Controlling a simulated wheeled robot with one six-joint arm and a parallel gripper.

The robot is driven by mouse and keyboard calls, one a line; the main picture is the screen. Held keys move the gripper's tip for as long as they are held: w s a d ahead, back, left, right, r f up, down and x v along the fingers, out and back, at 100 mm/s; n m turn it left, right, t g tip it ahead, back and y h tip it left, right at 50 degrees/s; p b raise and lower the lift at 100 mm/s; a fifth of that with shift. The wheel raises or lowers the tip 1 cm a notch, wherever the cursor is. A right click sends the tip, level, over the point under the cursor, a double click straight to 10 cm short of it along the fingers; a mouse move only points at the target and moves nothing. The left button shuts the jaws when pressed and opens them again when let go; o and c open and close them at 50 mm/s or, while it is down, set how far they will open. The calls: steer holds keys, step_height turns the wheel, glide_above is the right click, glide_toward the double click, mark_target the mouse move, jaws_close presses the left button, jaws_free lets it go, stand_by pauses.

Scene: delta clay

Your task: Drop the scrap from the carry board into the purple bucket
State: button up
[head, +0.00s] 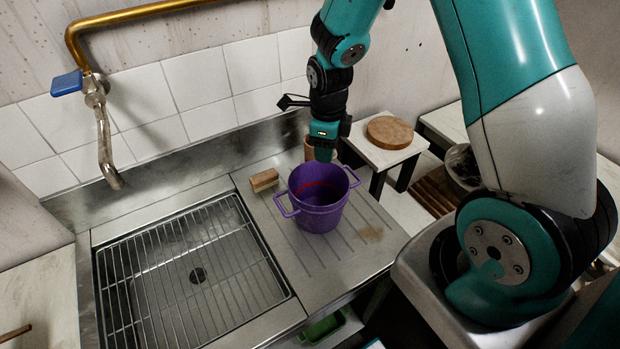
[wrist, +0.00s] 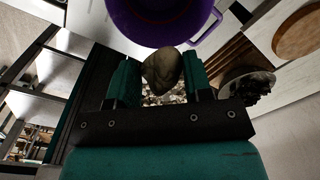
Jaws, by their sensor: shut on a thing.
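The purple bucket (head: 318,212) stands upright on the ribbed metal drainboard, with a handle at each side. It also shows at the top of the wrist view (wrist: 150,36). My gripper (head: 323,152) points down at the bucket's far rim, and its tips are partly hidden there in the head view. In the wrist view its two teal fingers (wrist: 161,78) are shut on a rounded grey-brown lump, the scrap (wrist: 161,70). The lump appears just outside the bucket's rim in that view. A round wooden board (head: 390,131) on a small white table looks bare; I cannot tell if it is the carry board.
A wooden block (head: 264,180) lies left of the bucket, and a brown pot (head: 309,147) stands behind it. The sink (head: 190,275) with its wire rack is to the left, below a brass tap (head: 107,150). A bowl of dark pieces (wrist: 247,88) is on the right.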

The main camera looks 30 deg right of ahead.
steer(key=shift+f, duration=0.2)
step_height(320, 180, down, 6)
steer(key=b, duration=0.4)
steer(key=shift+r+b, duration=0.25)
steer(key=shift+b, duration=0.15)
steer(key=o, duration=1)
steer(key=r+b, duration=0.1)
steer(key=r, duration=0.7)
steer(key=r+b, duration=0.2)
steer(key=r, duration=0.7)
steer(key=shift+s+a+r, duration=0.15)
steer(key=shift+s+r, duration=0.05)
